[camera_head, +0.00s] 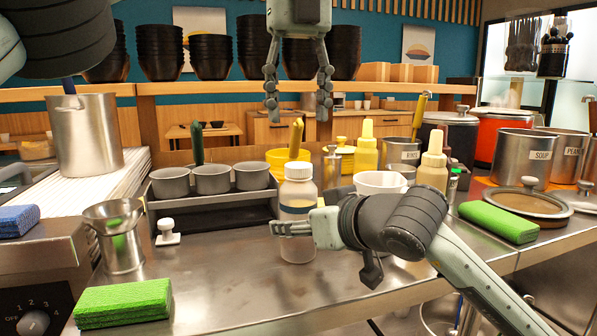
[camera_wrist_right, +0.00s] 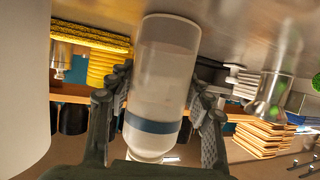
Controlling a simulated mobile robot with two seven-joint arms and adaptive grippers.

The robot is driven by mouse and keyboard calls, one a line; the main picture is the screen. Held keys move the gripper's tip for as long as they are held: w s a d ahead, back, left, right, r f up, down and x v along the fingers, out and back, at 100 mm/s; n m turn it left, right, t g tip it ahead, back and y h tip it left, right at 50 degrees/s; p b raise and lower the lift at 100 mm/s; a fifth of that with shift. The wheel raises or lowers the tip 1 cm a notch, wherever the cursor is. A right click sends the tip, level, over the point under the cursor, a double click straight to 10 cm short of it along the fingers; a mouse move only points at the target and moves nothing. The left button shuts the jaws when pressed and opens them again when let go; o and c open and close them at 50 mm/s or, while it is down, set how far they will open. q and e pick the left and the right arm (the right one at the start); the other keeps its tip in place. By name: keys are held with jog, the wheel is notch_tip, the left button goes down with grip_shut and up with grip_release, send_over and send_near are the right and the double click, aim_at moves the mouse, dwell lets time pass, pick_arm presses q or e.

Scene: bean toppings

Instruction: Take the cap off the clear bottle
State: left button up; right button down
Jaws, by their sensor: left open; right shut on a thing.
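The clear bottle (camera_head: 297,249) stands upright on the steel counter in the head view, with its white cap (camera_head: 298,171) on top. My right gripper (camera_head: 288,228) is shut on the bottle around its middle. In the right wrist view the bottle (camera_wrist_right: 165,65) appears upside down between the fingers of my right gripper (camera_wrist_right: 162,105), with a blue band around it; the cap end is partly hidden at the bottom. My left gripper (camera_head: 297,100) is open and empty, pointing down above the cap, apart from it.
A rack with several metal cups (camera_head: 212,179) stands behind left of the bottle. Squeeze bottles (camera_head: 432,172) and a white bowl (camera_head: 381,184) stand behind right. A green sponge (camera_head: 123,303) and a metal funnel jar (camera_head: 119,248) sit at left. The counter front is clear.

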aim_at(299, 164)
pick_arm(q)
jog(key=m, duration=0.5)
jog(key=shift+m, duration=0.3)
jog(key=m, duration=0.9)
jog(key=shift+m, duration=0.3)
jog(key=m, duration=1.4)
jog(key=shift+m, duration=0.3)
jog(key=m, duration=0.4)
jog(key=shift+m, duration=0.4)
jog(key=m, duration=0.5)
jog(key=shift+f+m, duration=0.35)
jog(key=shift+m, duration=0.15)
notch_tip(299, 164, down, 7)
jog(key=shift+f, duration=0.15)
jog(key=shift+c, duration=0.4)
